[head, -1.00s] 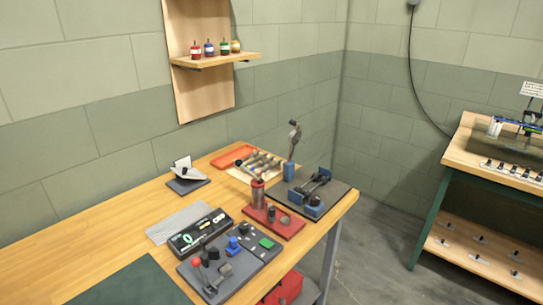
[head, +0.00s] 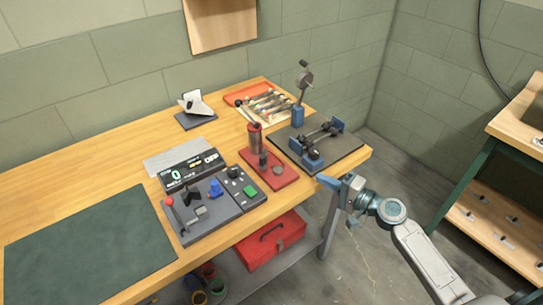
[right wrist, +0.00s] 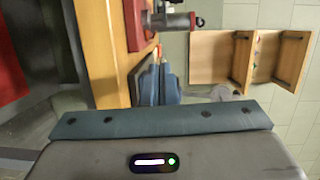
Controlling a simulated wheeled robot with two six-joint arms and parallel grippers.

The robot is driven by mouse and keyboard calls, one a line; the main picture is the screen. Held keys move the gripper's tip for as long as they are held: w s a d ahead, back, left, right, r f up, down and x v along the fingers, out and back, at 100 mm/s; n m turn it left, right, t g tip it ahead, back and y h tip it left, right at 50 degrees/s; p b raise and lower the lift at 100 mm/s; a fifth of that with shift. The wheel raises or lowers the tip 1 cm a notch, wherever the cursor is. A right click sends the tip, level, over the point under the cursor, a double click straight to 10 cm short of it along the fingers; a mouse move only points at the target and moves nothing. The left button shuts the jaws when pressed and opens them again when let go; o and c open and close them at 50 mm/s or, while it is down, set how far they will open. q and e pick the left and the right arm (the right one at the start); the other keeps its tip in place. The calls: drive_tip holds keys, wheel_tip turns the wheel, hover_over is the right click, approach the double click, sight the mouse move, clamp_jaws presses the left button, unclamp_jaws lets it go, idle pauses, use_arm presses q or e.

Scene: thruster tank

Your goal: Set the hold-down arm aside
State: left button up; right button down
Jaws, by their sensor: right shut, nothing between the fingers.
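A fixture on a dark plate (head: 350,158) stands at the table's right corner. It has blue supports (head: 313,160) and a dark bar (head: 322,137) lying across it. I cannot tell for sure which part is the hold-down arm. My right gripper (head: 322,181) is shut and empty, just off the table's front right edge and in front of the plate, apart from the fixture. Its closed blue fingers (right wrist: 157,86) also show in the right wrist view. My left gripper is not in view.
A blue stand with an upright lever (head: 299,115) is behind the fixture. A red base (head: 284,178) with a cylinder and a grey control panel (head: 205,217) stand to the left. A dark green mat (head: 90,245) lies bare. A red toolbox (head: 270,243) sits below the tabletop.

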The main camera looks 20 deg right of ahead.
sight(264, 156)
drive_tip(key=shift+y, duration=0.5)
drive_tip(key=w+a+r+p, duration=0.1)
drive_tip(key=w+a, duration=0.1)
drive_tip(key=w+a+r+p, duration=0.1)
drive_tip(key=w+a+p, duration=0.1)
drive_tip(key=w, duration=0.1)
drive_tip(key=w+a+r+p, duration=0.1)
drive_tip(key=w+a+p, duration=0.1)
drive_tip(key=a, duration=0.1)
drive_tip(key=shift+w+a+r, duration=0.1)
drive_tip(key=shift+w+r, duration=0.05)
drive_tip(key=shift+w, duration=0.2)
drive_tip(key=a+p, duration=0.2)
drive_tip(key=a, duration=0.1)
drive_tip(key=shift+w+a, duration=0.1)
drive_tip(key=shift+w, duration=0.3)
drive_tip(key=shift+a+f, duration=0.2)
drive_tip(key=shift+a, duration=0.25)
drive_tip(key=shift+f, duration=0.1)
drive_tip(key=shift+a, duration=0.15)
